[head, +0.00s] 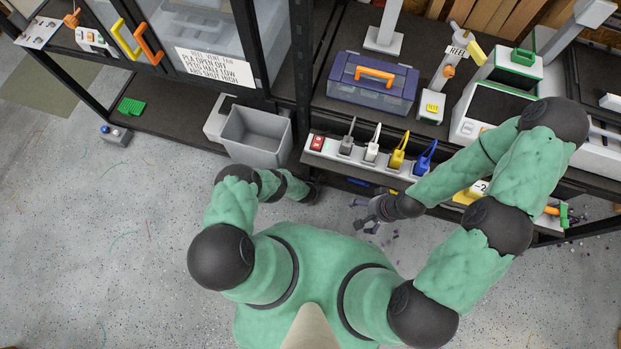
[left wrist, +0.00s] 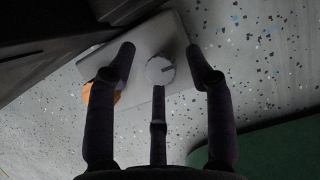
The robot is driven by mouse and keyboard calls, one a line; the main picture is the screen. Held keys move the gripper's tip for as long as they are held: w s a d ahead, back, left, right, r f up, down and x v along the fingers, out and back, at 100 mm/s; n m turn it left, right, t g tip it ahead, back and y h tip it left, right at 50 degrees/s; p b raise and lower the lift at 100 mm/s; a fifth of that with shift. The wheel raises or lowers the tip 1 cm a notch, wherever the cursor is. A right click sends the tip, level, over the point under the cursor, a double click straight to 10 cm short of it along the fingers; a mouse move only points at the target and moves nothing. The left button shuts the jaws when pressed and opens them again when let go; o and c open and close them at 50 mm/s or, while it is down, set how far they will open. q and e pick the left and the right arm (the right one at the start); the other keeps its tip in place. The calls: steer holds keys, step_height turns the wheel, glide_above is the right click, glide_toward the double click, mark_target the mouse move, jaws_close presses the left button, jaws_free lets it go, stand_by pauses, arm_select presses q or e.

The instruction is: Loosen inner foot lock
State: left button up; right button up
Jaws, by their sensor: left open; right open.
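In the left wrist view, a grey block with a flat top (left wrist: 180,45) sits close to the floor beside a dark frame part. A round grey knob (left wrist: 160,69) with a dark slot mark is on it, and an orange part (left wrist: 102,94) shows at its left edge, partly behind a finger. My left gripper (left wrist: 159,56) is open, its fingers spread around the knob in the picture; I cannot tell whether they touch it. In the head view, the left hand is mostly hidden near the rack's lower edge. My right gripper (head: 372,213) is open and empty over the floor.
A power strip (head: 361,160) with coloured plugs runs along the shelf edge. A small grey box with a blue knob (head: 115,135) is at left. Floor at left is largely clear.

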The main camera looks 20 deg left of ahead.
arm_select(q)
jaws_close()
